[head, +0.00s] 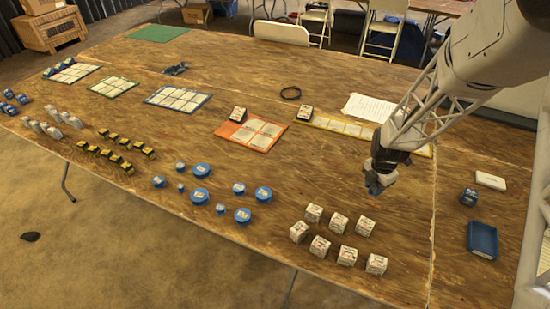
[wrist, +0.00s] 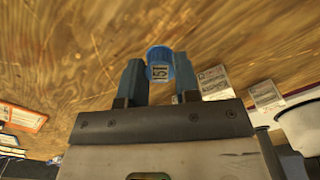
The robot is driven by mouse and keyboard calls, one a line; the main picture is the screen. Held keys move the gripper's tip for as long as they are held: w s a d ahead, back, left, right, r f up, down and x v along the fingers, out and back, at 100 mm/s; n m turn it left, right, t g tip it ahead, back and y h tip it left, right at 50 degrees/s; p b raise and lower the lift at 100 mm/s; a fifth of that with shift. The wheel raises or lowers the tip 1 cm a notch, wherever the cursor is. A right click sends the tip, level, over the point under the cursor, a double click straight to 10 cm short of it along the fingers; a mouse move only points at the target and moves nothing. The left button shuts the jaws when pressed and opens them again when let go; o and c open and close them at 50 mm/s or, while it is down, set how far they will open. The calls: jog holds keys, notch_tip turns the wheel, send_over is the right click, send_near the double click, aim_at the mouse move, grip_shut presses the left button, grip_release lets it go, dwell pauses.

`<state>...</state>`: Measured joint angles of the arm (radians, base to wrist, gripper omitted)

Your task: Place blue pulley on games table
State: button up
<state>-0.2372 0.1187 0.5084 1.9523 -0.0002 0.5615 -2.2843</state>
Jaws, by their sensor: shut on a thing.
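My gripper (head: 376,184) hangs above the wooden table (head: 300,180), right of centre in the head view, over bare wood between the yellow-edged board and the white boxes. In the wrist view its two blue fingers (wrist: 160,78) are shut on a blue pulley (wrist: 159,60), a small round piece with a pale label marked in dark print. In the head view the held pulley cannot be told apart from the blue fingertips. Several more blue round pieces (head: 201,170) stand on the table at the front middle.
Several white boxes (head: 348,256) stand at the front. A yellow-edged board (head: 340,126) and an orange board (head: 253,132) lie behind. A blue tray (head: 482,239) and a blue-black item (head: 468,197) are at the right. Bare wood surrounds the spot beneath my gripper.

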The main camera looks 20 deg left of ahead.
aim_at(218, 184)
jog(key=s+a+n, duration=0.1)
jog(key=s+a, duration=0.1)
jog(key=a, duration=0.5)
jog(key=s+a+n, duration=0.2)
jog(key=s+a, duration=0.1)
jog(key=a, duration=0.4)
jog(key=s+a+n, duration=0.1)
jog(key=s+a, duration=0.2)
jog(key=a, duration=0.4)
jog(key=shift+s+a+n, duration=0.15)
jog(key=shift+s+n, duration=0.1)
jog(key=shift+n, duration=0.15)
jog(key=s+a, duration=0.2)
jog(key=a, duration=0.1)
jog(key=s+a+n, duration=0.1)
jog(key=s+a, duration=0.1)
jog(key=a, duration=0.1)
jog(key=s+a+n, duration=0.1)
jog(key=s+a, duration=0.1)
jog(key=a, duration=0.1)
jog(key=shift+s, duration=0.4)
jog(key=s+a+n, duration=0.1)
jog(key=s+a, duration=0.3)
jog(key=s+a+n, duration=0.1)
jog(key=s+a, duration=0.3)
jog(key=shift+s+a+n, duration=0.2)
jog(key=shift+s+n, duration=0.1)
jog(key=shift+s, duration=0.1)
